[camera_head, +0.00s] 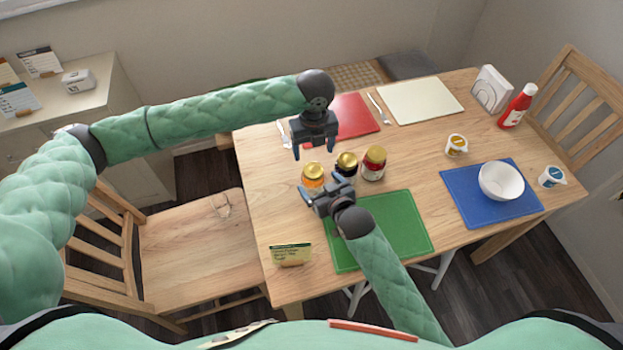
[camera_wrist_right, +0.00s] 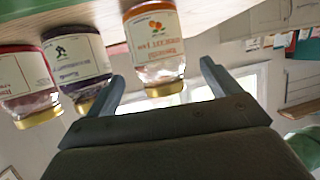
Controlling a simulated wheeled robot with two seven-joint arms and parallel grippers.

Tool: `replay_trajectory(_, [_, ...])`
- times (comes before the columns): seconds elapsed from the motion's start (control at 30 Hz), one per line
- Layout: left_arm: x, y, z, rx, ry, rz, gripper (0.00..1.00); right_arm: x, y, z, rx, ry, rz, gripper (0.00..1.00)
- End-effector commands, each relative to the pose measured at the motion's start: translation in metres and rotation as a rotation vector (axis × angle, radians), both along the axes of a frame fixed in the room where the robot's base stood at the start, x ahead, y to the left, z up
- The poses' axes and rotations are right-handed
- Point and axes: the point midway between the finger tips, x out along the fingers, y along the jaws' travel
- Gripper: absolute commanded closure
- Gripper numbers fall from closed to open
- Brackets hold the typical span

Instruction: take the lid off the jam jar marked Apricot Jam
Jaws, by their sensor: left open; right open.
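The Apricot Jam jar (camera_head: 311,184) is the leftmost of three jars on the table, with orange contents and a gold lid (camera_head: 313,171) on it. In the right wrist view the picture is upside down; the jar's label (camera_wrist_right: 152,32) shows orange fruit, and its lid (camera_wrist_right: 164,89) points down in the picture. My right gripper (camera_head: 318,190) is open beside this jar, on its near side. In the wrist view its fingers (camera_wrist_right: 162,75) appear either side of the jar, not visibly touching it. My left gripper (camera_head: 312,151) is open and empty, pointing down, higher than the lid and just behind it in the picture.
A dark jar (camera_head: 346,167) and a red jar (camera_head: 374,163), both gold-lidded, stand close to the right. A green mat (camera_head: 395,235) lies in front, a red mat (camera_head: 352,120) behind. A small card (camera_head: 290,255) stands at the front left. The left table edge is near.

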Motion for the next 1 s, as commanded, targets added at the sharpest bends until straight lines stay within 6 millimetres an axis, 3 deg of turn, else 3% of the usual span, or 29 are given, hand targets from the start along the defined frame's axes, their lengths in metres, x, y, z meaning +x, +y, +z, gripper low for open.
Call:
replay_trajectory(0.33, [0.000, 0.000, 0.000, 0.000, 0.000, 0.000, 0.28, 0.037, 0.019, -0.017, 0.000, 0.000, -0.001, 0.11])
replay_trajectory(0.8, [0.000, 0.000, 0.000, 0.000, 0.000, 0.001, 0.28, 0.046, 0.024, -0.021, 0.000, 0.000, 0.000, 0.11])
replay_trajectory(1.0, [0.000, 0.000, 0.000, 0.000, 0.000, 0.001, 0.28, 0.045, 0.024, -0.021, 0.000, 0.000, 0.000, 0.51])
